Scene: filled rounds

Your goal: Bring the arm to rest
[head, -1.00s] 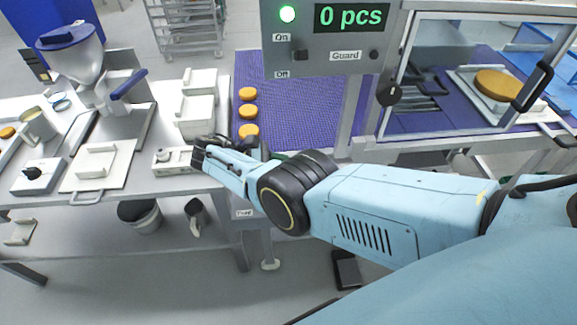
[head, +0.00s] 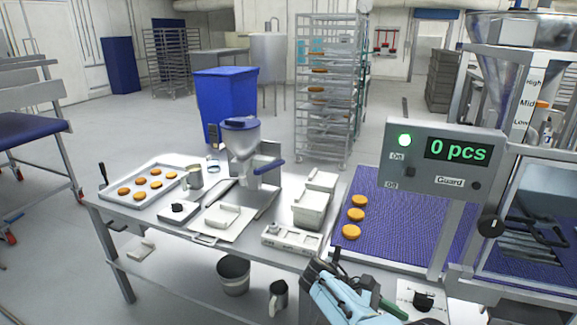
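My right arm shows at the bottom edge in the head view, light blue with a dark gripper (head: 326,267). The gripper is at the front edge of the table, below and right of a white tray-like fixture (head: 291,238). Its fingertips are small and dark, so I cannot tell whether they are open or shut. No held object can be made out. My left arm and gripper are out of view.
A purple conveyor belt (head: 405,222) carries orange rounds (head: 354,215) right of the table. A control box (head: 443,160) reads 0 pcs. A depositor (head: 241,150), white boxes (head: 311,205) and a tray of rounds (head: 140,187) stand on the table (head: 165,236).

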